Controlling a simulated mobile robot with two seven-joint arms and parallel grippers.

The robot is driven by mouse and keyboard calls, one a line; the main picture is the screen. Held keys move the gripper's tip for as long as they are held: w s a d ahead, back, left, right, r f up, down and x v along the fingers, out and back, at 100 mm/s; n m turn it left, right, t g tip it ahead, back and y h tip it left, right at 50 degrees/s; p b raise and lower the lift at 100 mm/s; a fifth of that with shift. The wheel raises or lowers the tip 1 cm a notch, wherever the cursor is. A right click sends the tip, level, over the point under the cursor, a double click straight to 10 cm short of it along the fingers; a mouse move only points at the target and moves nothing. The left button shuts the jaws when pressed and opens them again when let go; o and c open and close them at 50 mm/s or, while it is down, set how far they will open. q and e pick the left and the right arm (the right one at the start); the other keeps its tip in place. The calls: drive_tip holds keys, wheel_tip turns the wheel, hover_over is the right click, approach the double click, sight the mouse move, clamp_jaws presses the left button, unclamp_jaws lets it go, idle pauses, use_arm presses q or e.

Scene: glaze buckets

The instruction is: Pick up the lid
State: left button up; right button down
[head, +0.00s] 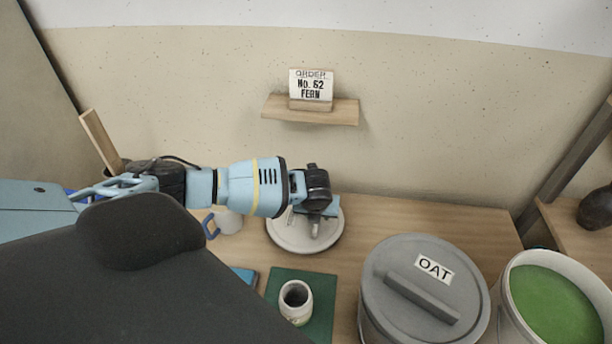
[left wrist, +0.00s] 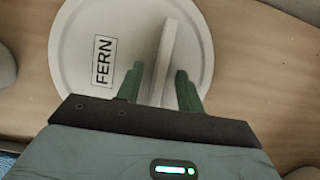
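The round white lid labelled FERN (head: 285,237) lies flat on the wooden table at the back, left of the OAT bucket; it also fills the top of the left wrist view (left wrist: 125,30). Its raised bar handle (left wrist: 168,42) runs up the middle. My left gripper (head: 316,228) is over the lid, pointing down. In the left wrist view its two green fingers (left wrist: 160,84) are apart, one on each side of the near part of the handle, with gaps showing. Whether the fingertips are level with the handle is hard to tell. My right gripper is not in view.
A grey bucket lid marked OAT (head: 395,265) and an open bucket of green glaze (head: 555,305) stand on the right. A small jar (head: 296,300) sits on a green mat (head: 320,289). A mug (head: 229,221) is left of the lid. A wall shelf (head: 335,112) holds an order card (head: 311,84).

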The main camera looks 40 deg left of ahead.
use_arm(q)
drive_tip(key=shift+f, duration=0.1)
clamp_jaws()
idle(0.4)
drive_tip(key=shift+r, duration=0.25)
wheel_tip(320, 180, up, 9)
drive_tip(key=shift+f+p, duration=0.2)
drive_tip(key=shift+p, duration=0.4)
drive_tip(key=shift+r, duration=0.6)
